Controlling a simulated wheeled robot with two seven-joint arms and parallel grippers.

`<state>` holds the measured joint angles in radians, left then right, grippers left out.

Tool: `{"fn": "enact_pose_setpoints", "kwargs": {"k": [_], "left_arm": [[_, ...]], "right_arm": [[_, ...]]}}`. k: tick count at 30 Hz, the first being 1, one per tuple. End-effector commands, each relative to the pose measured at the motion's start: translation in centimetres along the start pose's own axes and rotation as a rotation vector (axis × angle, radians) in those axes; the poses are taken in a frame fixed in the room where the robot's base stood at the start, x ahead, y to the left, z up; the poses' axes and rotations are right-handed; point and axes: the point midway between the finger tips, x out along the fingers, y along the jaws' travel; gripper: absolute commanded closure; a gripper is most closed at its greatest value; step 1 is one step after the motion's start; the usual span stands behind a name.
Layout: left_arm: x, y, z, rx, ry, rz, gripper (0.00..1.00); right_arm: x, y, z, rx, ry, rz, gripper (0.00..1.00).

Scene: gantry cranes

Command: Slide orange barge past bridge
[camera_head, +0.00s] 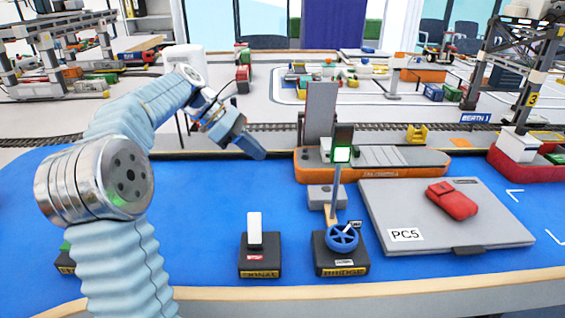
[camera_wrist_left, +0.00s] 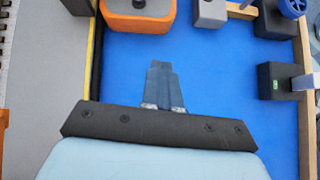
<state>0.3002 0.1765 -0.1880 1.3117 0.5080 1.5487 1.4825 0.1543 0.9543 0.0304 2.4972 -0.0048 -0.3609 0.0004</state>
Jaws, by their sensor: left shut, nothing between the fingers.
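The orange barge (camera_head: 400,170), with a grey deck, lies on the blue water along its far edge. Its left end is near the upright grey bridge leaf (camera_head: 320,112), and its rounded orange end shows in the left wrist view (camera_wrist_left: 122,20). My left gripper (camera_head: 257,152) is to the left of the barge, low over the blue surface, with its fingers together and empty. In the left wrist view its fingertips (camera_wrist_left: 160,65) point at the barge, with a gap of blue between. My right gripper is not in view.
A BRIDGE box (camera_head: 341,262) with a blue wheel and a SIGNAL box (camera_head: 260,258) with a white lever stand near the front edge. A signal post shows a green light (camera_head: 342,154). Blue surface left of the barge is clear.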

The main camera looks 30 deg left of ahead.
Motion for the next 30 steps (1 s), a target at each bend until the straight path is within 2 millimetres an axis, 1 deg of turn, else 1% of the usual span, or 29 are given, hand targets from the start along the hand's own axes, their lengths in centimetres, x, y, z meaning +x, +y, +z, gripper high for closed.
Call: {"fn": "enact_pose_setpoints", "kwargs": {"k": [1, 5, 9, 12, 17, 26, 30], "left_arm": [[1.2, -0.1, -0.1, 0.0, 0.0, -0.003, 1.0], [3.8, -0.1, -0.1, 0.0, 0.0, -0.003, 1.0], [5.2, -0.1, 1.7, 0.002, 0.0, 0.0, 1.0], [5.9, 0.0, 2.3, 0.001, 0.0, 0.0, 1.0], [6.4, -0.1, 2.8, 0.0, 0.0, 0.0, 1.0], [6.4, -0.1, 2.8, 0.0, 0.001, 0.0, 1.0], [6.6, -0.9, 3.0, 0.001, 0.0, 0.0, 1.0]], "right_arm": [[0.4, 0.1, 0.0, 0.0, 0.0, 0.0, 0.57], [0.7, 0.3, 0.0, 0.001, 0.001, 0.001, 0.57], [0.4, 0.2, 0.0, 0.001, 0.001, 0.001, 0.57], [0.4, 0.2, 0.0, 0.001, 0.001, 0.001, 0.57], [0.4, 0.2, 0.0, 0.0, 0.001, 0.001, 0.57], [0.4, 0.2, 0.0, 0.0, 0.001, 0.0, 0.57], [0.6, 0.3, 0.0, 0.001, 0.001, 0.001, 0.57]]}}
